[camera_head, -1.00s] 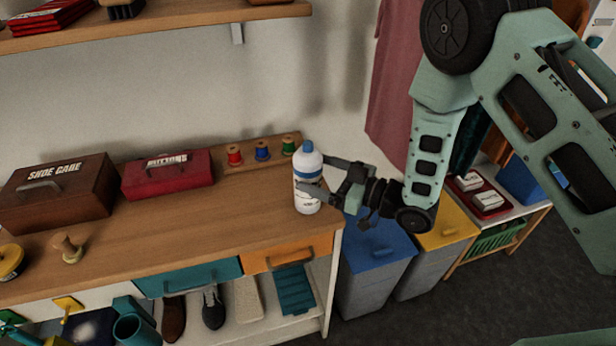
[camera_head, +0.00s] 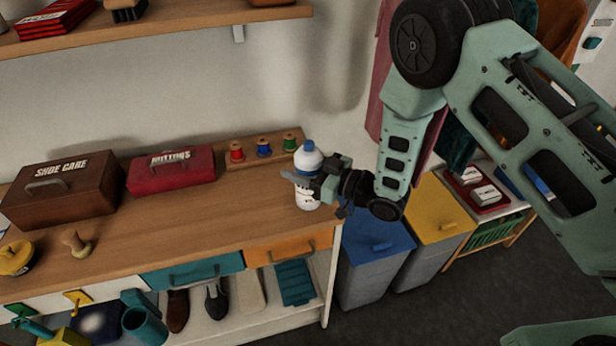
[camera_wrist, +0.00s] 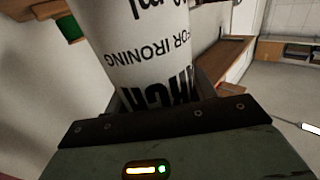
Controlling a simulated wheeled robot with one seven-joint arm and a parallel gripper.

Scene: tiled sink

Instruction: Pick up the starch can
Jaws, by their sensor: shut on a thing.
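The starch can (camera_head: 307,161) is a white bottle-like can with a blue cap, upright at the right end of the wooden counter. My gripper (camera_head: 304,182) reaches it from the right and is shut on its body, with a finger across its front. In the wrist view the can (camera_wrist: 150,45) fills the upper middle, with black lettering that includes "FOR IRONING". The gripper body lies below it there, and the fingertips are mostly hidden. I cannot tell whether the can's base touches the counter.
Behind the can, a wooden rack holds red, blue and green spools (camera_head: 263,147). A red buttons box (camera_head: 172,171) and brown shoe care box (camera_head: 62,191) stand left. Blue (camera_head: 376,245) and yellow (camera_head: 437,213) lidded bins stand right of the counter. A shelf (camera_head: 170,18) hangs above.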

